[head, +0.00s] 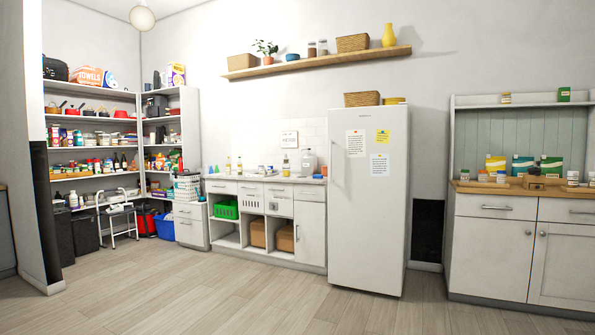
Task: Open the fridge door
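A tall white fridge (368,225) stands against the back wall, right of centre. Its single front door looks shut. A vertical handle (335,160) runs along the upper left edge of the door. Several notes are on the upper door: two white sheets and a yellow one (383,136). A wicker basket (362,99) and a flat yellow item sit on top of the fridge. The fridge is several steps away across the floor. My gripper is not in view.
Bare wooden floor (250,295) lies open before the fridge. A low white counter (309,230) adjoins its left side. A white cabinet (497,255) stands to the right, past a dark gap. Stocked shelves (95,148) fill the left corner; a wall edge juts out at far left.

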